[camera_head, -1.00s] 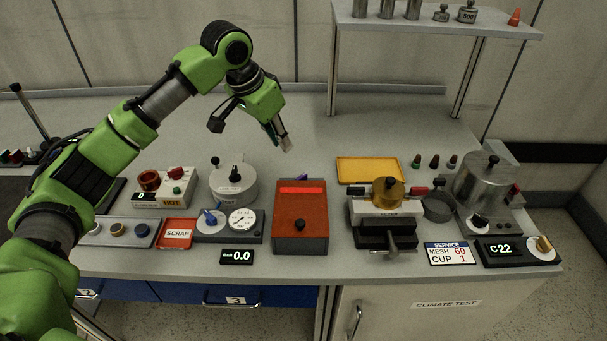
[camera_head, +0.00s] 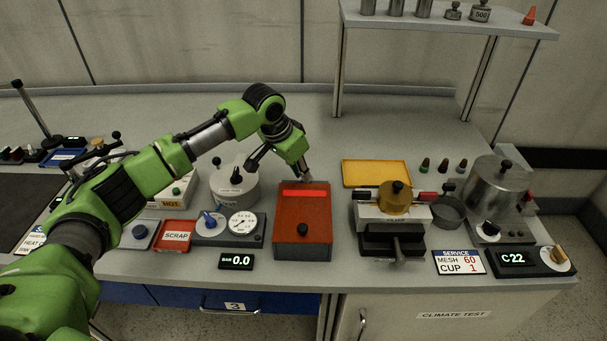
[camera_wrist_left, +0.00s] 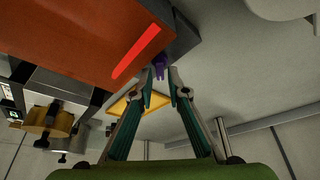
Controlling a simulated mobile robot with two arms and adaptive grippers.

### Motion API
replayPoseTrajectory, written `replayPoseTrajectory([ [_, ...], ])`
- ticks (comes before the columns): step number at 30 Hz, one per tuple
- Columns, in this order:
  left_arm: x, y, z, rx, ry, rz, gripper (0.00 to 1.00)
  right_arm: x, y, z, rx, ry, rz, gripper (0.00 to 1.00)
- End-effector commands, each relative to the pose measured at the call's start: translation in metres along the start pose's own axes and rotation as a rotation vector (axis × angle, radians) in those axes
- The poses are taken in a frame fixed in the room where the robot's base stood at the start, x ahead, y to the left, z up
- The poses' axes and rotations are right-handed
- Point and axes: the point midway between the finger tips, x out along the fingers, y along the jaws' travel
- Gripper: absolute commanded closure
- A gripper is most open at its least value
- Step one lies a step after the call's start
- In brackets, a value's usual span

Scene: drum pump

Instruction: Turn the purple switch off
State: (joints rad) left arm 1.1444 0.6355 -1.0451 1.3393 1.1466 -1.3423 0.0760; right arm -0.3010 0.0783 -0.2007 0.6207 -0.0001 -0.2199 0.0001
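The purple switch (camera_wrist_left: 158,66) sits on the back side of the red box, near the end of the box's glowing red strip. In the head view the switch is hidden behind my left gripper and the box. The red box (camera_head: 302,222) has a lit strip on top and a dark knob on its front. My left gripper (camera_head: 306,176) is at the back edge of the box. In the left wrist view its fingers (camera_wrist_left: 162,75) are apart, with the switch just beyond and between the tips; contact cannot be told. My right gripper is not in view.
A round grey pot (camera_head: 234,186) and a gauge (camera_head: 242,223) stand left of the box. A yellow tray (camera_head: 376,173) and a clamp device (camera_head: 394,212) stand to its right. The bench behind is clear. A shelf (camera_head: 450,22) rises at the back right.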

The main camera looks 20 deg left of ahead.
Motion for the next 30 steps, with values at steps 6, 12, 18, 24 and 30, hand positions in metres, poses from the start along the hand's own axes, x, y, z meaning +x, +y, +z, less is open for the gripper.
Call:
replayPoseTrajectory([
  [6,0.019,0.000,0.000,0.000,0.001,-0.001,0.85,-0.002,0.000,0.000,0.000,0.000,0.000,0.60],
  [12,0.022,0.000,0.000,0.001,0.001,-0.001,0.85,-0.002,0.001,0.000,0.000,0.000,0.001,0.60],
  [18,0.021,0.000,0.000,0.001,0.001,-0.001,1.00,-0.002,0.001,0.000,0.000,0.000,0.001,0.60],
  [24,0.021,0.000,0.000,-0.001,0.001,-0.001,1.00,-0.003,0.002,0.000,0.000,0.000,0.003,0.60],
  [30,0.019,0.001,-0.001,-0.033,0.000,-0.013,1.00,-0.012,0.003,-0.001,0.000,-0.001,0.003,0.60],
])
